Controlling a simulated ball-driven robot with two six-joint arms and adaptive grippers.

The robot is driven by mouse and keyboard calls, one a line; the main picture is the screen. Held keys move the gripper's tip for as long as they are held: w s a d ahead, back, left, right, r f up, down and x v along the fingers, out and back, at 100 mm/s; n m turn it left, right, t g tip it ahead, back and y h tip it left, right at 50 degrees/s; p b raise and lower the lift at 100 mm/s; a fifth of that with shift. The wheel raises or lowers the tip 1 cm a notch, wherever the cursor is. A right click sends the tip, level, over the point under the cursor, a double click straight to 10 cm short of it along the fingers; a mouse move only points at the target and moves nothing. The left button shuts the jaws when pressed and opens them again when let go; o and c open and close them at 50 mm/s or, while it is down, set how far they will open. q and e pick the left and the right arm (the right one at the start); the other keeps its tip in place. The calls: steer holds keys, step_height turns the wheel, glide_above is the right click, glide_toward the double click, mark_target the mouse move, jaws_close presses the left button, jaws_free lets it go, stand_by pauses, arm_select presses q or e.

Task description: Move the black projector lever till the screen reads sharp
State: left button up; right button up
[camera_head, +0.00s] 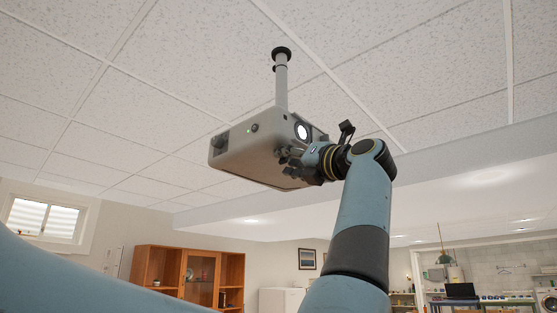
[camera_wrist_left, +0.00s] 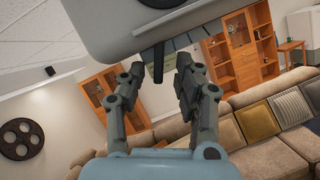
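The grey projector (camera_head: 250,150) hangs from the ceiling on a pole, its lens (camera_head: 302,131) glowing white. My left gripper (camera_head: 285,156) is up at the projector's lower front, beside the lens. In the left wrist view the projector's underside (camera_wrist_left: 110,22) fills the top. The black lever (camera_wrist_left: 158,62) hangs down from its edge. The two fingers of my left gripper (camera_wrist_left: 159,72) are open, with the lever's tip in the picture between them. I cannot tell whether either finger touches it. The screen is in neither view. My right gripper is not in view.
The tiled ceiling (camera_head: 420,60) is close above the projector, and a lower soffit (camera_head: 470,145) runs at the right. A wooden cabinet (camera_head: 165,262) stands by the far wall. In the left wrist view a brown sofa (camera_wrist_left: 255,130) with cushions lies below. The air around the gripper is otherwise clear.

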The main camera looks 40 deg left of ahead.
arm_select(q)
steer(key=shift+w+a+r, duration=0.1)
steer(key=shift+a, duration=0.15)
steer(key=shift+d+r, duration=0.1)
steer(key=shift+d, duration=0.25)
steer(key=shift+c, duration=0.4)
steer(key=shift+a, duration=0.1)
jaws_close()
